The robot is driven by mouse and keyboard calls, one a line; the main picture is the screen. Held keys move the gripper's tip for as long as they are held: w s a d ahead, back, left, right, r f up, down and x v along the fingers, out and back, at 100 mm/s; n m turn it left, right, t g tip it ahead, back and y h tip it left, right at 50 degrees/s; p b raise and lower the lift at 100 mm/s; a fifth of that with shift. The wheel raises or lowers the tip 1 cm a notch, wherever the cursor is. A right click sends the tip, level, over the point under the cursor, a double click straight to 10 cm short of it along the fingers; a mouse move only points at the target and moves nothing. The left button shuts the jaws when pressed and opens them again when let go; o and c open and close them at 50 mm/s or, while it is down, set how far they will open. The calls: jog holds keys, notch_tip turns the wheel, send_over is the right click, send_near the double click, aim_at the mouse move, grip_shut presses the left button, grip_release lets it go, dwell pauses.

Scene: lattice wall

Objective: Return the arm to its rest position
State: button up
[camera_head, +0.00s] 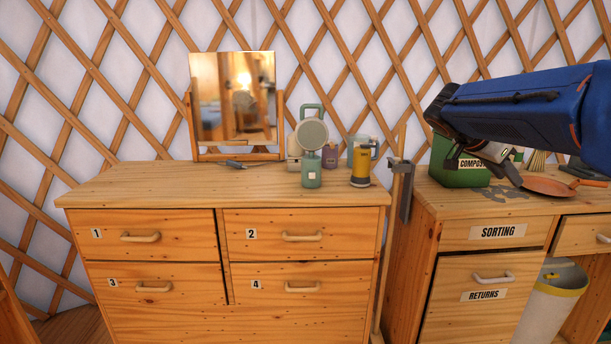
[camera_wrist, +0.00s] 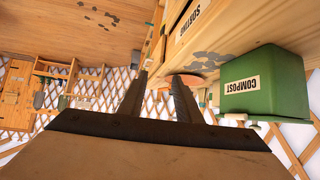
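My gripper (camera_wrist: 158,82) shows in the wrist view with its two dark fingers apart and nothing seen between them. In the head view my blue arm (camera_head: 540,105) reaches in from the right edge, above the sorting counter. Its end is in front of the green compost bin (camera_head: 455,176) and partly hides it. The wrist view shows the scene upside down, with the compost bin (camera_wrist: 265,88) to the right of the fingers. An orange pan (camera_wrist: 187,80) shows beyond the right finger.
A numbered dresser (camera_head: 130,185) bears a mirror (camera_head: 233,97), a green round-headed item (camera_head: 312,150) and a yellow canister (camera_head: 361,166). A post with a grey bracket (camera_head: 404,190) stands between dresser and counter (camera_head: 450,203). The orange pan (camera_head: 547,186) lies on the counter. A white bin (camera_head: 548,305) stands below.

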jog(key=s+a+f+n+y, duration=0.3)
jog(key=s+a+f+n, duration=0.2)
jog(key=s, duration=0.4)
jog(key=s+a+f+n+t+y, duration=0.1)
jog(key=s+a+f+n+y, duration=0.2)
jog(key=s+a+f+n, duration=0.2)
jog(key=s+a+f+n+t+y, duration=0.1)
jog(key=s+a+f+n+y, duration=0.3)
jog(key=s+a+f, duration=0.6)
jog(key=s+f+n, duration=0.1)
jog(key=s+f, duration=0.2)
jog(key=s, duration=0.2)
jog(key=shift+f, duration=0.25)
jog(key=shift+s, duration=0.1)
